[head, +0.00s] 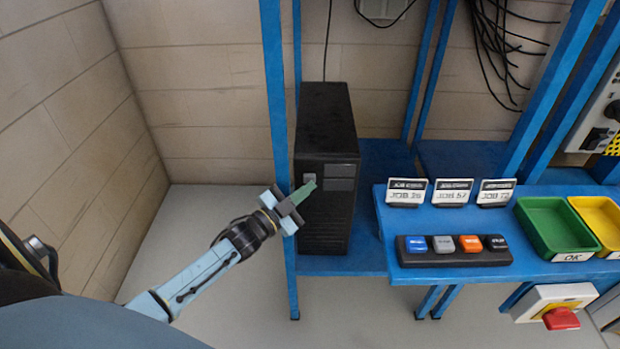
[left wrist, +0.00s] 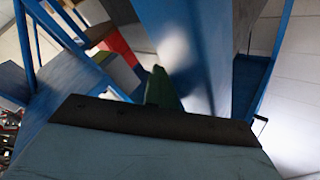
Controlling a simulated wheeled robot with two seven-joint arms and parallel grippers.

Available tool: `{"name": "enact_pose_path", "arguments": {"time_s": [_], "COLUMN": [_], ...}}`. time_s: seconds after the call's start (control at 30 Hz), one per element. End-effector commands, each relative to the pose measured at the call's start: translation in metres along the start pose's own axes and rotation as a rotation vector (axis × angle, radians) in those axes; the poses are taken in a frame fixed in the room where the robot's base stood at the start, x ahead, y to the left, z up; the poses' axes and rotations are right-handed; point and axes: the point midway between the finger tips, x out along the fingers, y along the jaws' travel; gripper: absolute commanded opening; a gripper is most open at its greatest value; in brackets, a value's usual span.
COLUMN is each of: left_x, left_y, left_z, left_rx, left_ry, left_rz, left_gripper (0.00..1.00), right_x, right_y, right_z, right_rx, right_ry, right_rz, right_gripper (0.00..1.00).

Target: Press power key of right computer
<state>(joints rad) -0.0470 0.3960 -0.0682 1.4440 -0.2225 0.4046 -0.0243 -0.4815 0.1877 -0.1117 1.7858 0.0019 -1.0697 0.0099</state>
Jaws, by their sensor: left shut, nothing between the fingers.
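A black computer tower (head: 326,215) stands upright on a blue shelf, behind and right of a blue post. A small light grey key (head: 309,178) shows at the upper left of its front face. My left gripper (head: 311,185) is shut and empty, its green fingertips just in front of that key and partly covering it. I cannot tell whether they touch. In the left wrist view the shut green fingers (left wrist: 160,88) point toward a blurred blue surface; the key cannot be made out there. My right gripper is not in view.
The blue post (head: 277,100) stands close beside my left gripper. A blue bench (head: 470,219) at right holds job cards (head: 451,191), a button strip (head: 453,260), a green tray (head: 555,228) and a yellow tray (head: 600,222). A red switch (head: 561,318) hangs below. Open floor lies left of the post.

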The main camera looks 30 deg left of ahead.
Motion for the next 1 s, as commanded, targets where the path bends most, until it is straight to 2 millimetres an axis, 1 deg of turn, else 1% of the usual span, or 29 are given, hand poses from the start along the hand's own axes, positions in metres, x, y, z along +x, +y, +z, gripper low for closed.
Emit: {"name": "enact_pose_path", "arguments": {"time_s": [0.03, 0.33, 0.47, 0.73, 0.83, 1.0], "left_x": [0.001, -0.001, -0.009, -0.027, -0.032, -0.035], "left_y": [-0.011, -0.011, -0.005, 0.013, 0.018, 0.021], "left_z": [0.003, 0.002, -0.004, -0.020, -0.024, -0.025], "left_rx": [0.007, 0.009, 0.007, 0.004, 0.005, 0.006], "left_ry": [-0.011, -0.011, -0.012, -0.007, -0.004, -0.003], "left_rz": [-0.016, -0.017, -0.014, -0.010, -0.009, -0.009], "left_gripper": [0.00, 0.00, 0.00, 0.00, 0.00, 0.00], "right_x": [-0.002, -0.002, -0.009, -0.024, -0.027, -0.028], "right_y": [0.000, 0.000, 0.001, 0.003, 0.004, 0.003], "right_z": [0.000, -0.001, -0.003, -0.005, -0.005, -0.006], "right_rx": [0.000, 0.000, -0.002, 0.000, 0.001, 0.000], "right_ry": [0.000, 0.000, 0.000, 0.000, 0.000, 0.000], "right_rz": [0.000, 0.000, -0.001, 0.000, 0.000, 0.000], "right_gripper": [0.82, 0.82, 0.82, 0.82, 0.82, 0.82]}}
